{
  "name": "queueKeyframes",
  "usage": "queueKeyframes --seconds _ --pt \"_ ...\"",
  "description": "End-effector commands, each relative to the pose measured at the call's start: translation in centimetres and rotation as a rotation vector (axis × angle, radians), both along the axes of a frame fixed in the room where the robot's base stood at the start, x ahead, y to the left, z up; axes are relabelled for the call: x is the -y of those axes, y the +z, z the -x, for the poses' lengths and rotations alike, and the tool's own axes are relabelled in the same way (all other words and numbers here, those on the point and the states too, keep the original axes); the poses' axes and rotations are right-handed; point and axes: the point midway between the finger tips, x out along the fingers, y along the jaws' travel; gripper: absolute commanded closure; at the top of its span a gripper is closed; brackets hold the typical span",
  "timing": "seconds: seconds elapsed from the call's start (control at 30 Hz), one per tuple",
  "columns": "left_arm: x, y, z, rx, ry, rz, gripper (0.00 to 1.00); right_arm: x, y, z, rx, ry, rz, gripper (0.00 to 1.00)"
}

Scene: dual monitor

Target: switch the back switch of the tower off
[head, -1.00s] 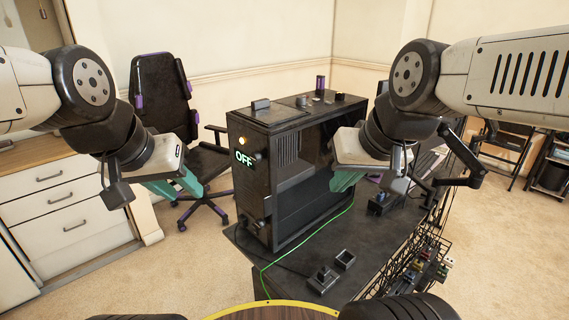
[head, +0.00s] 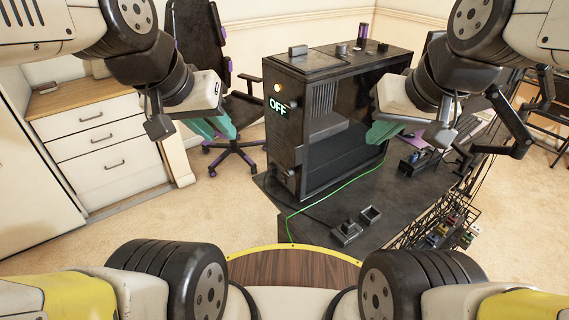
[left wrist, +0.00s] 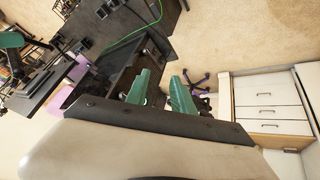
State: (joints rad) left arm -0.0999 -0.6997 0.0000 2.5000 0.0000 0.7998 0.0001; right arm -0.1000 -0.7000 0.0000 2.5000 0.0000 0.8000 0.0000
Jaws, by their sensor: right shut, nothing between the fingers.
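The black computer tower (head: 300,135) stands upright on the dark desk. Its left-hand face carries a lit yellow-white spot (head: 278,88) and glowing green letters reading OFF (head: 279,106). A small dark fitting (head: 290,173) sits low on that face; I cannot tell if it is the back switch. My left gripper (head: 218,128) has green fingers and hangs left of the tower, apart from it. In the left wrist view its fingers (left wrist: 162,85) stand apart with nothing between them. My right gripper (head: 380,133) is shut and empty, in front of the tower's right part.
The desk (head: 325,215) has small black boxes (head: 358,225) and a green cable (head: 330,197) at its front. A wire rack (head: 440,230) hangs on its right side. An office chair (head: 215,75) stands behind my left gripper. White drawers (head: 95,140) stand at left, with open carpet between.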

Motion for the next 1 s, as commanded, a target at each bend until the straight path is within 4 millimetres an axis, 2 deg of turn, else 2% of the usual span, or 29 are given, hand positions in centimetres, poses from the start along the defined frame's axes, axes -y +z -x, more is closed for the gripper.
queueKeyframes --seconds 0.03,0.1,0.13,0.27,0.47,0.7,1.0 --pt "0.0 -0.1 -0.1 -0.003 0.003 0.000 0.83 0.0 0.0 0.0 0.000 0.000 0.000 1.00" --pt "0.0 -0.2 -0.6 -0.011 0.011 0.002 0.97 0.0 0.0 0.0 0.000 0.000 0.000 1.00" --pt "0.0 -0.3 -0.9 -0.015 0.018 0.003 1.00 0.0 0.0 0.0 0.000 0.000 0.000 1.00" --pt "0.3 -1.4 -3.1 -0.056 0.059 0.014 1.00 0.0 0.0 0.0 0.000 0.000 0.000 1.00" --pt "0.7 -4.6 -8.1 -0.141 0.155 0.056 1.00 0.0 0.0 0.0 0.000 0.000 0.000 1.00" --pt "1.1 -10.3 -13.7 -0.243 0.277 0.139 1.00 0.0 0.0 0.0 0.000 0.000 0.000 1.00" --pt "1.5 -19.2 -18.9 -0.369 0.447 0.286 1.00 0.0 0.0 0.0 0.000 0.000 0.000 1.00"
